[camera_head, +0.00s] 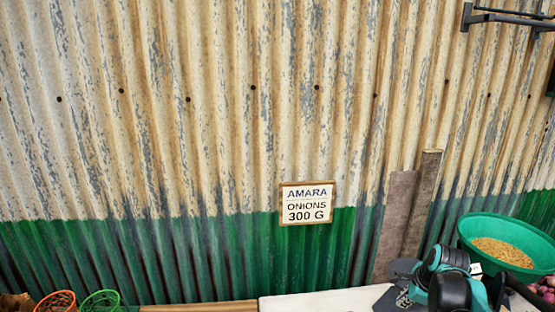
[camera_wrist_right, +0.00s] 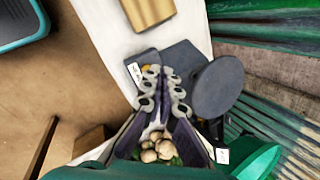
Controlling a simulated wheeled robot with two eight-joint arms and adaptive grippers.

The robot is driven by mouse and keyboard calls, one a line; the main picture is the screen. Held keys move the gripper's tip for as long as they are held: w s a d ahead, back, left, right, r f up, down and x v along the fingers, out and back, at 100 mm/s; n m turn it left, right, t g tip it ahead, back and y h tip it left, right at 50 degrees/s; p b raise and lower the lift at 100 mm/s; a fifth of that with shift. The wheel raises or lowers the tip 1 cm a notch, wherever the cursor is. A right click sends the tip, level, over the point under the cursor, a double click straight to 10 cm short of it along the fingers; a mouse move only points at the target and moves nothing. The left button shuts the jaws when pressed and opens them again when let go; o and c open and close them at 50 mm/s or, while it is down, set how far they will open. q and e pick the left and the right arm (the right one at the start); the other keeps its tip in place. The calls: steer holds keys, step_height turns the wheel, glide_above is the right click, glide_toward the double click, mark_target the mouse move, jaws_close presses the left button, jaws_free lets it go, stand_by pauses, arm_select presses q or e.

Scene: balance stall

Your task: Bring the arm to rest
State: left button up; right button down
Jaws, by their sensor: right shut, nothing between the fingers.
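My right gripper (camera_head: 405,298) is at the bottom right of the head view, above the counter, its teal and black wrist beside it. In the right wrist view my right gripper (camera_wrist_right: 161,75) has its fingertips together with nothing held. A grey scale with a round plate (camera_wrist_right: 218,87) stands beside the fingers, apart from them in the picture. My left gripper is not in view.
Pale round produce (camera_wrist_right: 156,148) lies below the fingers. A green basin of grain (camera_head: 512,229) stands at the right. Orange (camera_head: 55,302) and green (camera_head: 101,300) baskets stand at the lower left. A sign (camera_head: 306,203) reads "AMARA ONIONS 300 G". The pale counter (camera_head: 310,303) is partly clear.

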steer(key=s+a+f+n+t, duration=0.2)
steer(key=s+a+n, duration=1.6)
steer(key=n, duration=0.5)
steer(key=shift+s+f+b, duration=0.4)
steer(key=shift+s, duration=0.8)
